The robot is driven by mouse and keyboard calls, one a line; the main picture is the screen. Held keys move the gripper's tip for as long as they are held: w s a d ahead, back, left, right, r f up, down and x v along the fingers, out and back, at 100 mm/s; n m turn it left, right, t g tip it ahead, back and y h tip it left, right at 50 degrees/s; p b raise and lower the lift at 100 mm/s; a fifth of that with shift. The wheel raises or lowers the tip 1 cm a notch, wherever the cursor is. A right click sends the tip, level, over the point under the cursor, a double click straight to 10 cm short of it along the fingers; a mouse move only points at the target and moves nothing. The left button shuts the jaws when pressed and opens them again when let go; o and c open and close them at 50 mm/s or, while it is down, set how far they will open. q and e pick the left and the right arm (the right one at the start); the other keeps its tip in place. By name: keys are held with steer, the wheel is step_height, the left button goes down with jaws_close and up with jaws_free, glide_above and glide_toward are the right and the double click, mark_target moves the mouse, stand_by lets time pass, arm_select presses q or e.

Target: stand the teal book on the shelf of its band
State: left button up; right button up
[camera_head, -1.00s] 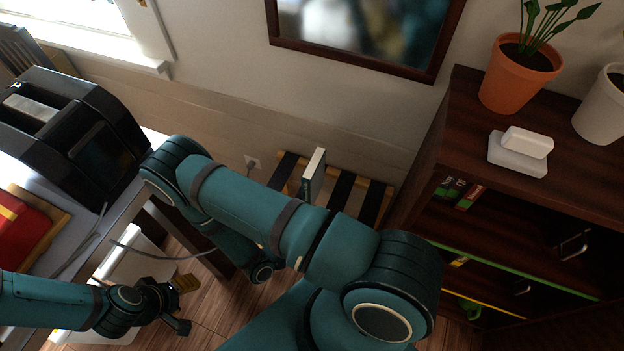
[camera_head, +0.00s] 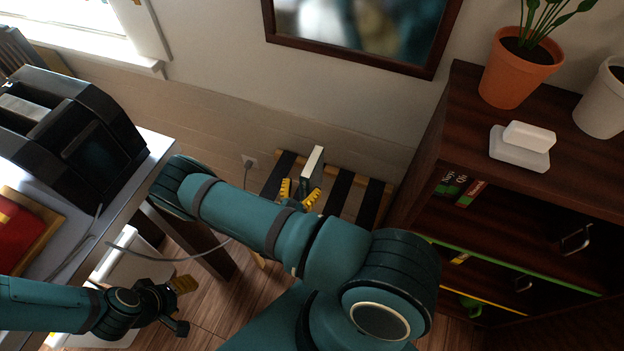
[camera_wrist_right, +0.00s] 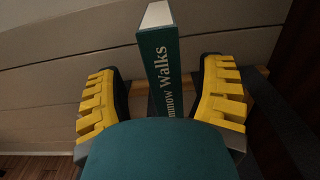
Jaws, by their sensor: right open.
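The teal book (camera_head: 313,169) stands upright on a rack of dark straps and a light wood frame by the wall. In the right wrist view its teal spine (camera_wrist_right: 162,75) reads "Walks", with the lower part hidden by my gripper. My right gripper (camera_head: 300,194) is open, its yellow fingers on the near side of the book. In the wrist view the fingers (camera_wrist_right: 165,98) flank the spine with gaps on both sides. My left gripper (camera_head: 184,305) is open and empty at the lower left. The dark bookcase (camera_head: 440,150) at right has a green-edged shelf (camera_head: 520,270) and a yellow-edged one (camera_head: 490,298).
Green and red books (camera_head: 460,189) stand at the bookcase's left. A table with a black machine (camera_head: 75,130) is at left. The rack (camera_head: 343,190) is close to the wall.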

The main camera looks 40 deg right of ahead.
mark_target(310, 173)
steer(key=shift+r+b+x, duration=0.15)
steer(key=shift+b+x, duration=0.15)
steer(key=shift+x, duration=1.05)
steer(key=shift+r+b+x, duration=0.15)
steer(key=shift+b+x, duration=0.1)
steer(key=shift+x, duration=1.1)
steer(key=shift+s+d, duration=0.1)
steer(key=shift+s, duration=0.1)
jaws_close()
